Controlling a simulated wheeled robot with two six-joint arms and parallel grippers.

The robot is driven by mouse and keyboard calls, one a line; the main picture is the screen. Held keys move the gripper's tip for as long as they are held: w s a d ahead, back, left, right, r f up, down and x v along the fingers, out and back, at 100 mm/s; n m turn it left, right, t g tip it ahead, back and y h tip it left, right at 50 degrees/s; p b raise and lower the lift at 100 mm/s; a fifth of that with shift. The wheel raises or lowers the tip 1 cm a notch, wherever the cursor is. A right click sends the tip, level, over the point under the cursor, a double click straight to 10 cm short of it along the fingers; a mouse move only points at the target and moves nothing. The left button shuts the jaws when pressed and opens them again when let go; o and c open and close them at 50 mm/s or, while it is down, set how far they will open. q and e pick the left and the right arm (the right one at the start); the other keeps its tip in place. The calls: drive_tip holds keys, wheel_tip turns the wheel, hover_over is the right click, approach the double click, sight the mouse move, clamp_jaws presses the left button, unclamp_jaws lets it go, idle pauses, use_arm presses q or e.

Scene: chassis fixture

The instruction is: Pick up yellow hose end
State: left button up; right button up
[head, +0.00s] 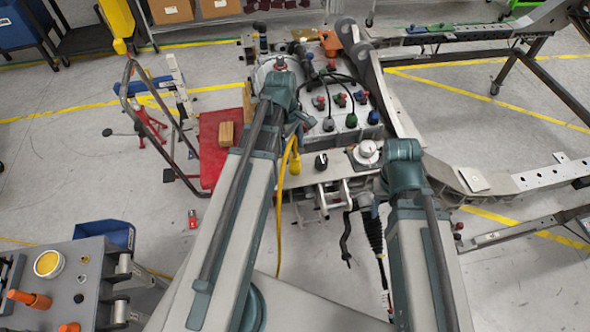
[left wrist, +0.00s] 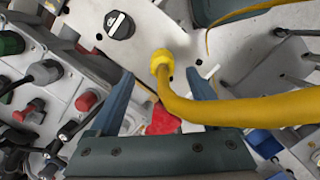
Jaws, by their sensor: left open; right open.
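The yellow hose end (left wrist: 163,62) is a ribbed yellow collar on a bent yellow hose. In the left wrist view it stands near the pale plate, with the hose running off to the right. My left gripper (left wrist: 159,74) is open, with its two blue-grey fingers on either side of the hose close behind the collar; I cannot tell if they touch it. In the head view the yellow hose end (head: 295,165) is just right of my left arm, and the hose hangs down from it. My right gripper (head: 384,184) is over the fixture's right side, its fingers mostly hidden.
A black knob (left wrist: 119,25) and a red fitting (left wrist: 162,121) are close to the hose end. The connector panel (head: 333,125) carries several cables and plugs. A white round knob (head: 367,151) sits near my right wrist. A red cart (head: 212,140) stands left.

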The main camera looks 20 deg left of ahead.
sight(294, 156)
use_arm(q)
drive_tip(key=shift+d+f, duration=0.1)
drive_tip(key=shift+f, duration=0.55)
use_arm(e)
drive_tip(key=shift+f, duration=0.65)
use_arm(q)
drive_tip(key=shift+b, duration=0.3)
drive_tip(key=f+b, duration=0.5)
drive_tip(key=shift+s+d+f, duration=0.15)
drive_tip(key=shift+s+d, duration=0.1)
drive_tip(key=shift+d, duration=0.1)
use_arm(e)
wheel_tip(294, 156, down, 5)
drive_tip(key=shift+f, duration=0.1)
use_arm(q)
clamp_jaws()
